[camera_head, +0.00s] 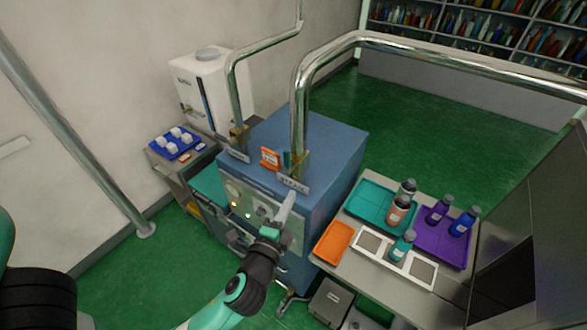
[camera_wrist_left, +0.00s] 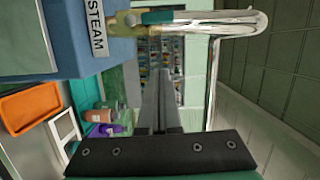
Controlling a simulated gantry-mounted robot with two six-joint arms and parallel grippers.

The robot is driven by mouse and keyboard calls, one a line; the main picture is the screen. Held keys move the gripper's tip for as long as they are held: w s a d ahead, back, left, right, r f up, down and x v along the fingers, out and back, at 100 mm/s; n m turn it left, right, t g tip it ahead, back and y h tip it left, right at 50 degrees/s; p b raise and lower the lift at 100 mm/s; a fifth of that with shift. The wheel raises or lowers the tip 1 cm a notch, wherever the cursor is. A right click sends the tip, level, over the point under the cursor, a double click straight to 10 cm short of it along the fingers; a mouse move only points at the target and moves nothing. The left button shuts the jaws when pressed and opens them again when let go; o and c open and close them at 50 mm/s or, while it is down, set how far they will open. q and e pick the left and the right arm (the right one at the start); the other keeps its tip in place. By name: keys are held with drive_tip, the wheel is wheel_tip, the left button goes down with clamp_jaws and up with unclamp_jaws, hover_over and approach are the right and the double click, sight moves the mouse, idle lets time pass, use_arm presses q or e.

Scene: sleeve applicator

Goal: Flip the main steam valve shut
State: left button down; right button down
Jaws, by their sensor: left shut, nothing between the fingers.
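The main steam valve (camera_head: 302,163) is a brass fitting at the foot of the thick silver pipe on the blue machine's top, above a label. In the left wrist view the brass valve (camera_wrist_left: 122,24) shows at the top, with a green handle (camera_wrist_left: 158,17) beside it and a STEAM label (camera_wrist_left: 96,27) to its left. My left gripper (camera_head: 290,196) is shut and empty. In the head view its tips are just below the label, in front of the machine; the left wrist view shows the fingers (camera_wrist_left: 163,80) apart from the valve. My right gripper is not in view.
The blue machine (camera_head: 335,140) has a second, thinner pipe (camera_head: 235,95) at left and an orange sign (camera_head: 270,158). At right a table (camera_head: 350,277) holds a teal tray (camera_head: 362,196), a purple tray (camera_head: 440,249), bottles and an orange tray (camera_head: 333,242). Green floor lies open behind.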

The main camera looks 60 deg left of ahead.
sight(291, 169)
use_arm(q)
drive_tip(key=w+a+p, duration=0.1)
drive_tip(key=a, duration=0.2)
drive_tip(key=w+a+p, duration=0.1)
drive_tip(key=w+a, duration=0.1)
drive_tip(key=a, duration=0.2)
drive_tip(key=w+a+p, duration=0.1)
drive_tip(key=w+a, duration=0.1)
drive_tip(key=a, duration=0.1)
drive_tip(key=shift+a+f, duration=0.1)
drive_tip(key=shift+a, duration=0.1)
idle(0.3)
